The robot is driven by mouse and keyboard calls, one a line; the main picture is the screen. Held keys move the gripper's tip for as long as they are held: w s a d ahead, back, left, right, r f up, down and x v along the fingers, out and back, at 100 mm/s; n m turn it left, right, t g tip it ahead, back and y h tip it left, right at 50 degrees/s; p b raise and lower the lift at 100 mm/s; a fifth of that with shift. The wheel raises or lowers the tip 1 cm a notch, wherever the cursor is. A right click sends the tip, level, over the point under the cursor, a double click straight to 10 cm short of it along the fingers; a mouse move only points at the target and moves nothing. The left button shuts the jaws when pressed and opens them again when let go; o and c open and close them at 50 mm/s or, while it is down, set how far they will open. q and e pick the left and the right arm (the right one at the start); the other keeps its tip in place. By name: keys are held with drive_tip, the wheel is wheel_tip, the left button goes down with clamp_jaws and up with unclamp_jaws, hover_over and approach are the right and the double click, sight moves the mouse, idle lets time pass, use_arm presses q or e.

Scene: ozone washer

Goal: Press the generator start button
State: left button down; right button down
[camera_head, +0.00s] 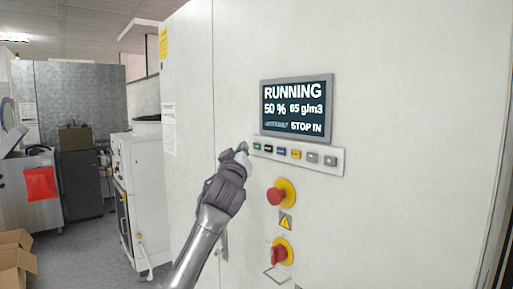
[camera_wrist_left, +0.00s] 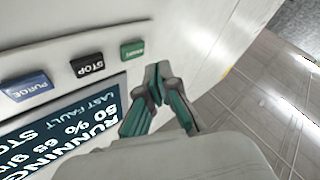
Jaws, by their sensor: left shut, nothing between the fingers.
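The green button (camera_head: 257,146) is at the left end of the button strip on the white cabinet. It also shows in the left wrist view (camera_wrist_left: 132,50), its label turned and hard to read. My left gripper (camera_head: 242,148) is shut and empty, its tips close beside the green button. In the left wrist view, its fingertips (camera_wrist_left: 157,82) are next to that button; I cannot tell whether they touch it. The screen (camera_head: 296,108) above the strip reads RUNNING, 50 %, 65 g/m3 and STOP IN. My right gripper is not in view.
A black STOP button (camera_wrist_left: 88,66) and a blue PURGE button (camera_wrist_left: 28,88) are beside the green one. A red emergency knob (camera_head: 275,196) and a red rotary switch (camera_head: 279,252) stick out below the strip. Open floor (camera_head: 95,245) lies left of the cabinet.

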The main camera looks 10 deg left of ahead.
use_arm(q)
drive_tip(key=shift+s+a, duration=0.55)
drive_tip(key=shift+s, duration=0.2)
drive_tip(key=shift+s+a, duration=0.55)
drive_tip(key=shift+s, duration=0.15)
